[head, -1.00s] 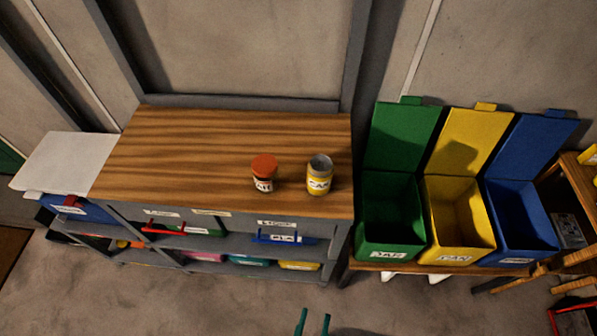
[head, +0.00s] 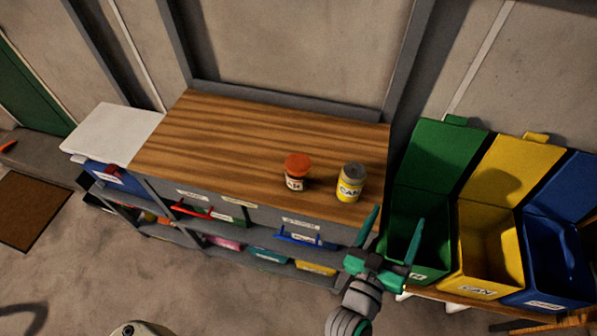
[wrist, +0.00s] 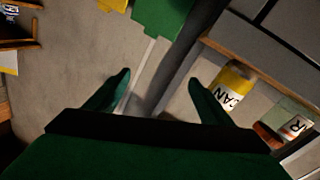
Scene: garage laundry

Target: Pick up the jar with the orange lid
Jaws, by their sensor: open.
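The jar with the orange lid (head: 296,172) stands upright on the wooden top of the shelf unit, left of a yellow can (head: 350,183) with a grey top. My gripper (head: 396,232) is open and empty, in front of the unit's right front corner, to the right of the can and jar in the head view. In the wrist view my gripper's fingers (wrist: 165,88) are apart with nothing between them. The can (wrist: 232,88) and part of the jar (wrist: 284,130) show there beyond the right finger.
The wooden worktop (head: 230,140) is clear to the left of the jar. Green (head: 430,235), yellow (head: 490,245) and blue (head: 553,260) open bins stand on the right. Coloured boxes fill the shelves below. A white surface (head: 112,135) adjoins at the left.

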